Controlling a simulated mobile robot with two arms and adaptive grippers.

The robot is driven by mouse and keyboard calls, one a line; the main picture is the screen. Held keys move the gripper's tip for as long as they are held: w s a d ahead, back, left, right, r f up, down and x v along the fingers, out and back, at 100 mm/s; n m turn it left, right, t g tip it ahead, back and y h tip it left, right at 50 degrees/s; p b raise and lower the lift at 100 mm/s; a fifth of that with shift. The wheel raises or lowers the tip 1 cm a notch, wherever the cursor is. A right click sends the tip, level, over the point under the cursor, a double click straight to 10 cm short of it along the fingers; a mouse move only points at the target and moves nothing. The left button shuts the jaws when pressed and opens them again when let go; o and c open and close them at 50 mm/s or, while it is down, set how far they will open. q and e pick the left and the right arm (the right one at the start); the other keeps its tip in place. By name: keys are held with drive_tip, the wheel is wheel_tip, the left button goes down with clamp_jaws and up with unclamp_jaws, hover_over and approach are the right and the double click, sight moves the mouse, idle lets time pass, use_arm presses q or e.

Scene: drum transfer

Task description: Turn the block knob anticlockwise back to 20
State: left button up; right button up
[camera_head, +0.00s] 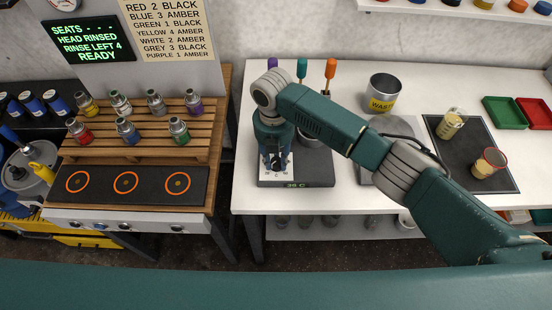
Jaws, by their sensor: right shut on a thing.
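The heating block (318,176) is a dark unit near the front left of the white bench. Its green display (295,184) seems to read in the thirties, too small to be sure. A white dial face (265,171) with dark marks is at its left. My right arm reaches in from the right, and its gripper (276,165) points down at the dial, shut on the block knob. The knob is mostly hidden by the fingers, so its pointer cannot be read. My left gripper is not in view.
A metal waste can (383,92) stands behind. A dark mat (455,170) at the right holds two beakers with amber contents. Green (503,112) and red trays lie beyond. A wooden rack (150,107) with several small bottles stands on the left bench, across a gap.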

sight(275, 160)
idle(0.4)
drive_tip(key=o, duration=1.2)
drive_tip(key=shift+c, duration=0.2)
wheel_tip(275, 160, up, 12)
drive_tip(key=shift+a, duration=0.2)
drive_tip(key=shift+w, duration=0.1)
